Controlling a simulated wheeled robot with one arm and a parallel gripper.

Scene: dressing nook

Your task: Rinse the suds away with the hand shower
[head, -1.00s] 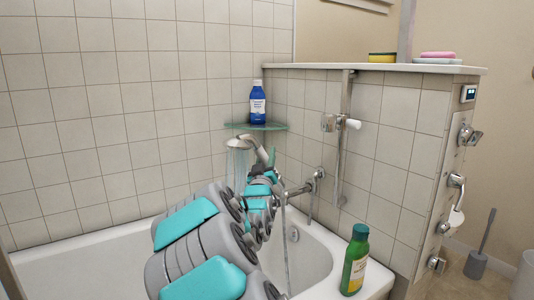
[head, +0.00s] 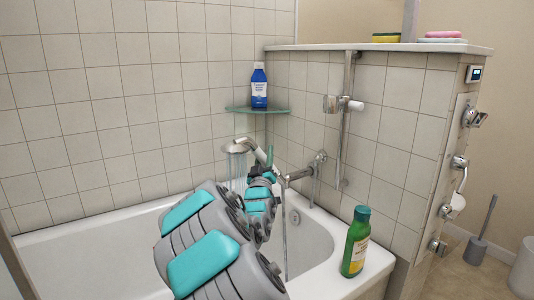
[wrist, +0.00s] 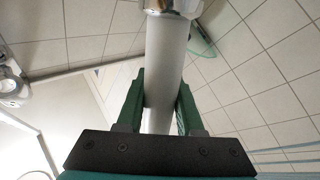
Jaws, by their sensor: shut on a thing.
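My gripper (head: 268,166) is shut on the handle of the hand shower (head: 235,147). In the wrist view my green fingers (wrist: 161,105) press on both sides of the grey-white handle (wrist: 166,65). The shower head faces down over the white bathtub (head: 95,240), and thin streams of water fall from it. My arm hides part of the tub's inside and where the water lands. I cannot make out any suds in these views.
A blue bottle (head: 259,87) stands on a glass corner shelf (head: 262,110) close behind the shower head. A green bottle (head: 355,243) stands on the tub's right rim. The wall tap (head: 303,172) and slide rail (head: 345,120) are right of my gripper.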

